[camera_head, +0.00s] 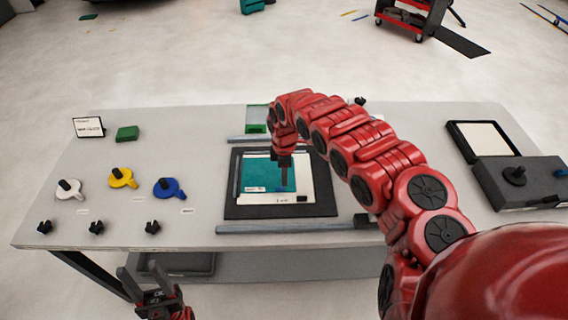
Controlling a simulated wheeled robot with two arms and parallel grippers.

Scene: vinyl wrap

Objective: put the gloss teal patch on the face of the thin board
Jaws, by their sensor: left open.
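The teal patch (257,172) lies flat on a white sheet or panel (301,170) with small print along its lower edge. I cannot tell whether this white piece is the thin board or a backing. It rests on a dark mat (236,211) at the middle of the table. A white panel in a black frame (486,138) lies at the right. My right gripper (284,184) points down over the right part of the teal patch; its finger gap and any contact are unclear. My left gripper (141,277) is open and empty, low in front of the table.
White (76,193), yellow (124,180) and blue (174,194) handled discs stand at the left, with black clips in front. A long grey bar (290,227) lies along the front. A green block (127,133) and a dark grey box (530,188) flank the table.

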